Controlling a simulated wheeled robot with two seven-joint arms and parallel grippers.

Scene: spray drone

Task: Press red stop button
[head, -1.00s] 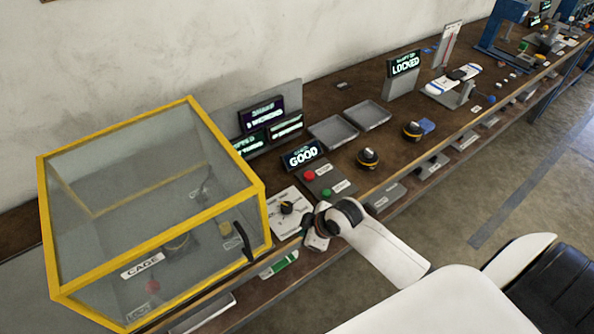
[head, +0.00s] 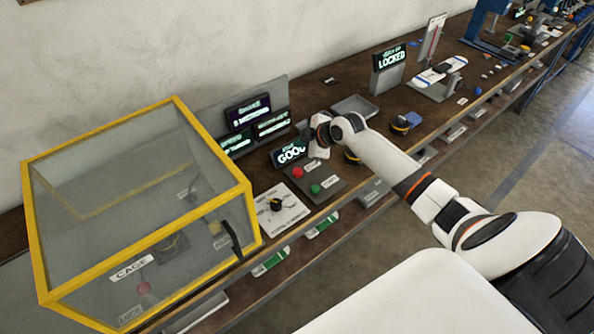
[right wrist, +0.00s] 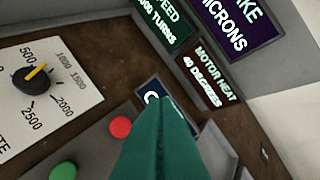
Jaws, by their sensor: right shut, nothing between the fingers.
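The red stop button (head: 297,173) sits on a grey control panel (head: 328,177), with a green button (head: 315,189) nearer the bench's front edge. In the right wrist view the red button (right wrist: 120,127) shows just left of the fingers, apart from them in the picture. My right gripper (head: 314,153) is above the far part of the panel, to the right of the red button. Its fingers (right wrist: 160,110) are shut and empty, and they cover part of the "GOOD" display (head: 289,152). Whether they touch anything is not clear. My left gripper is not in view.
A yellow-framed clear cage (head: 140,215) stands at the left. A white dial plate (head: 280,208) lies between cage and panel. Several displays (head: 243,112) stand behind.

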